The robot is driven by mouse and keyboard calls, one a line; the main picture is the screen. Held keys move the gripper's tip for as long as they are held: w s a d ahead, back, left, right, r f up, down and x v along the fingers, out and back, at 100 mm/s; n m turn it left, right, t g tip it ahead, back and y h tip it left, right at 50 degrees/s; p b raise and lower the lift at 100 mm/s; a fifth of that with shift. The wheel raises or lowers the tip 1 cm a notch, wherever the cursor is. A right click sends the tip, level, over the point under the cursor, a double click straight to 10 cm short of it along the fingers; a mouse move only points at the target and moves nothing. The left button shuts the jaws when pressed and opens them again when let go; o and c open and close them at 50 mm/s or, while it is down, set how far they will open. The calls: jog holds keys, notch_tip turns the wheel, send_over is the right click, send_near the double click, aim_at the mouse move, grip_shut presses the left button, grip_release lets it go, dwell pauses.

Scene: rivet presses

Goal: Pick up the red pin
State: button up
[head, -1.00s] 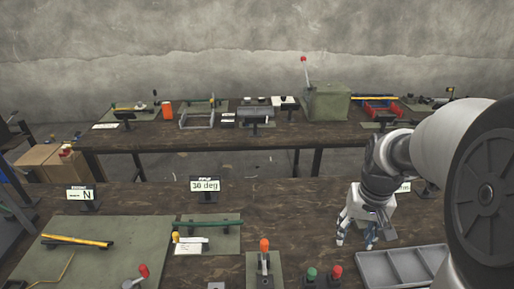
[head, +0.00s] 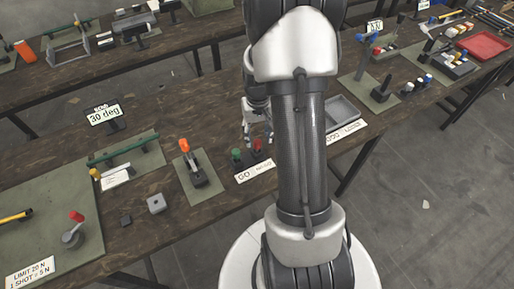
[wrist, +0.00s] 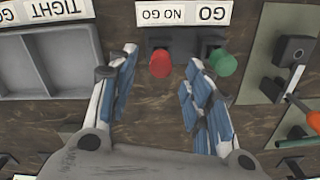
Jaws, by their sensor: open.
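The red pin (wrist: 161,63) stands in a dark block behind the NO GO label, beside the green pin (wrist: 222,62) at the GO side. In the wrist view its red head lies between the open fingertips of my gripper (wrist: 163,58), which look apart from it; I cannot tell the height gap. In the head view the red pin (head: 257,145) shows just left of my arm, with the green pin (head: 237,154) to its left. My gripper (head: 256,130) is just behind the pins there, partly hidden by my arm.
A grey compartment tray (wrist: 50,62) lies left of my gripper in the wrist view. A clamp with an orange handle (head: 184,146) stands left of the pins on a green mat. A red-knobbed lever (head: 76,216) is farther left. Bare bench lies behind the pins.

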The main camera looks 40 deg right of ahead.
aim_at(257, 142)
jog(key=shift+f+b, duration=1.1)
jog(key=shift+f, duration=2)
jog(key=shift+r, duration=0.1)
jog(key=shift+c, duration=0.2)
grip_shut()
